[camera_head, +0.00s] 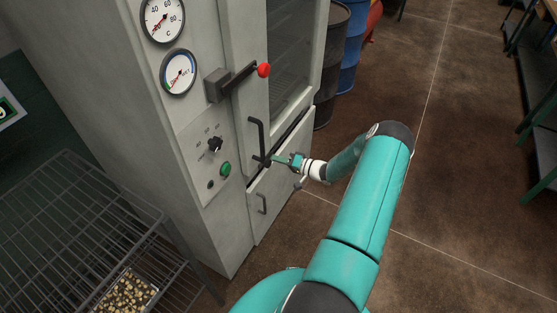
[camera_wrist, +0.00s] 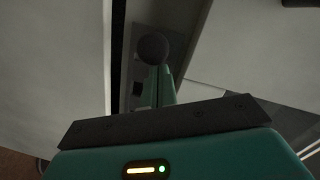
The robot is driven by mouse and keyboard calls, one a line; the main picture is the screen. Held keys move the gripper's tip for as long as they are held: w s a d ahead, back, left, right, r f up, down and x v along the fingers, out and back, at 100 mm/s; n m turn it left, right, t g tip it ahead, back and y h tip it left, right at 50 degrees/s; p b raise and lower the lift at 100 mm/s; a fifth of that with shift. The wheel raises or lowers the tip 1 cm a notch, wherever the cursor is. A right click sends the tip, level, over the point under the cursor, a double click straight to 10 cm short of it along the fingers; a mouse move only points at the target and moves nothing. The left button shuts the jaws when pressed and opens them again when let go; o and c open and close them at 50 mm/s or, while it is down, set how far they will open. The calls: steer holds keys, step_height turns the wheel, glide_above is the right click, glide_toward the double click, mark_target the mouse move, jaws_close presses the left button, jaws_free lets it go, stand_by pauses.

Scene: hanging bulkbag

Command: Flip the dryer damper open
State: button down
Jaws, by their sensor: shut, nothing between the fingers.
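The dryer (camera_head: 190,130) is a tall pale grey cabinet. A small dark lever with a rounded end (camera_head: 257,159) sits at the gap between its upper and lower doors; this looks like the damper. In the wrist view a dark round knob (camera_wrist: 153,47) shows in front of a grey plate. My gripper (camera_head: 277,161) is shut and empty, with its fingertips right at this lever. In the wrist view its teal fingers (camera_wrist: 155,88) reach up to just below the knob; I cannot tell if they touch it. A second lever with a red ball (camera_head: 263,70) stands higher on the front.
A vertical door handle (camera_head: 257,137) is close beside my gripper, and a lower handle (camera_head: 262,204) is below. Gauges, a dial and a green button (camera_head: 225,169) are on the side panel. A wire rack (camera_head: 90,225) stands left. Drums (camera_head: 350,45) stand behind.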

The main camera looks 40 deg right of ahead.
steer(key=s+d+r, duration=0.3)
steer(key=s+d, duration=0.4)
steer(key=s, duration=0.1)
steer(key=shift+s+d, duration=0.2)
steer(key=shift+s, duration=0.1)
steer(key=shift+d, duration=0.1)
stand_by(0.4)
